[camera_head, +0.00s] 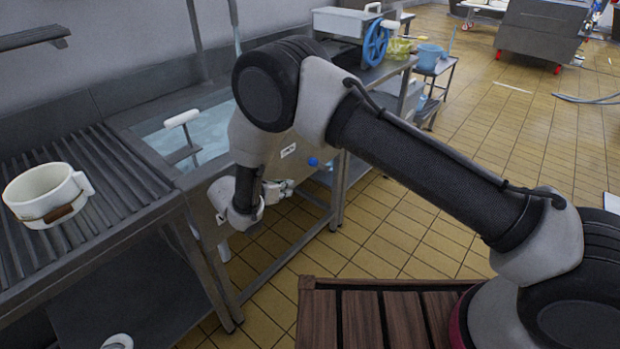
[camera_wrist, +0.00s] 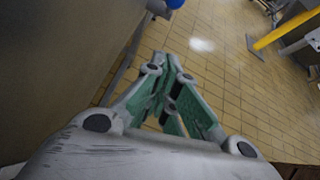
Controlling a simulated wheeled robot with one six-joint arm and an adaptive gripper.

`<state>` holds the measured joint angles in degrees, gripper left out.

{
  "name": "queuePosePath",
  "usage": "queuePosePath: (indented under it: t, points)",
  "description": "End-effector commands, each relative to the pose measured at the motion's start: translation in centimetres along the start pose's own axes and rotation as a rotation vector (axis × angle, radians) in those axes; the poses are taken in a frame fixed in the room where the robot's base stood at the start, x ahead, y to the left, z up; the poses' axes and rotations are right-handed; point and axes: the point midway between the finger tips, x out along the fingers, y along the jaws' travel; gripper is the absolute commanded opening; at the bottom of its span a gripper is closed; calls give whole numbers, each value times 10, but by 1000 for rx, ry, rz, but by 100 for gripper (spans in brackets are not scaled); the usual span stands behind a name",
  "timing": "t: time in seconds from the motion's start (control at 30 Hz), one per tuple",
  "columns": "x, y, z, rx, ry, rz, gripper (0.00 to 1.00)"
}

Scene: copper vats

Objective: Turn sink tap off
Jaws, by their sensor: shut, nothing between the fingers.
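The metal sink (camera_head: 130,122) holds pale blue water (camera_head: 215,125), partly hidden behind my arm. A white-handled fitting (camera_head: 182,118) stands at the basin; I cannot tell whether it is the tap. A blue round knob (camera_head: 313,161) sits on the sink's front side, and a blue round thing, probably the same knob, shows at the top edge of the wrist view (camera_wrist: 175,3). My gripper (camera_head: 280,190) is in front of the sink, below and left of the knob. In the wrist view its green-padded fingers (camera_wrist: 172,62) are shut and empty.
A slatted metal drainboard (camera_head: 100,185) with a white pot (camera_head: 45,195) is at the left. A counter with a blue wheel (camera_head: 375,43) and a blue bucket (camera_head: 428,57) on a stand are behind my arm. Tiled floor (camera_head: 400,205) is open right of the sink.

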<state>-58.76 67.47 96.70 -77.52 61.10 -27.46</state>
Motion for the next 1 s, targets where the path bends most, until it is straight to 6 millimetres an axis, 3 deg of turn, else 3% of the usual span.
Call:
queuePosePath:
  t: [0.37,0.57,0.87,1.0]
  points:
    - [5,-1,0,1,1,-3,0]
    - [35,-2,0,4,2,-6,0]
    - [99,-2,0,3,2,-6,0]
    - [106,-1,21,7,1,-3,0]
